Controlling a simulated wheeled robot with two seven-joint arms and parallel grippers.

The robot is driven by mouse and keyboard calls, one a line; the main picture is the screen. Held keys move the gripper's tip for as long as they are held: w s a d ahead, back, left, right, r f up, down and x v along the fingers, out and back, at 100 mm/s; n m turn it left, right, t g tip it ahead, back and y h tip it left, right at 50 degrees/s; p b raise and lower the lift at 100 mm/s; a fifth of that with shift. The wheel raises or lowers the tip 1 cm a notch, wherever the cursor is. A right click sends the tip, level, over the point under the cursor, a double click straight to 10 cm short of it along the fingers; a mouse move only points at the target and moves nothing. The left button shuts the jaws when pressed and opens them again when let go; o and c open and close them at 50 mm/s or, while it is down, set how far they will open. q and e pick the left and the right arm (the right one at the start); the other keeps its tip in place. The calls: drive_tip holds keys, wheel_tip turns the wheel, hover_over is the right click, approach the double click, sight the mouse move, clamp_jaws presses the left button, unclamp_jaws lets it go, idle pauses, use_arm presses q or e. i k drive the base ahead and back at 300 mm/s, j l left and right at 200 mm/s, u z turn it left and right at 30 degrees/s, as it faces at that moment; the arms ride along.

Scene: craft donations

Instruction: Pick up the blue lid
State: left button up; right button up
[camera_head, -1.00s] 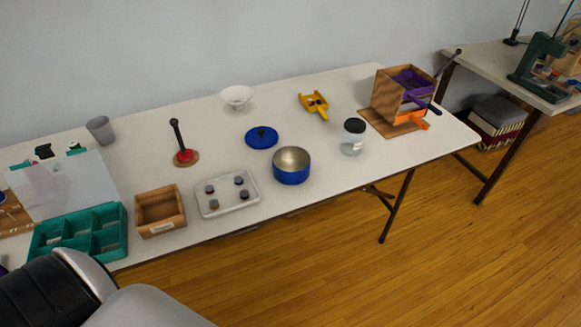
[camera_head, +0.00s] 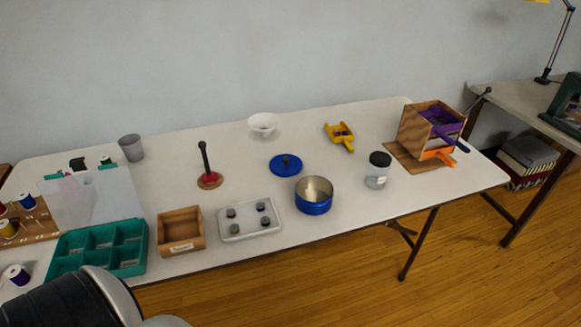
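The blue lid (camera_head: 286,165) lies flat on the white table, its dark knob facing up. It is just behind and to the left of the blue pot (camera_head: 314,195), which stands open with its metal inside showing. The lid is fully visible and nothing touches it. Part of my own arm shows at the bottom left, well away from the lid. Neither of my grippers is in view.
A wooden box (camera_head: 180,231) and a teal divided tray (camera_head: 98,248) are nearer the left.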

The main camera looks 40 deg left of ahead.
sight(286, 165)
drive_tip(key=l+u, duration=0.1)
drive_tip(key=u, duration=0.3)
drive_tip(key=k+u, duration=0.15)
drive_tip(key=u, duration=0.25)
drive_tip(key=k+u, duration=0.1)
drive_tip(key=u, duration=0.3)
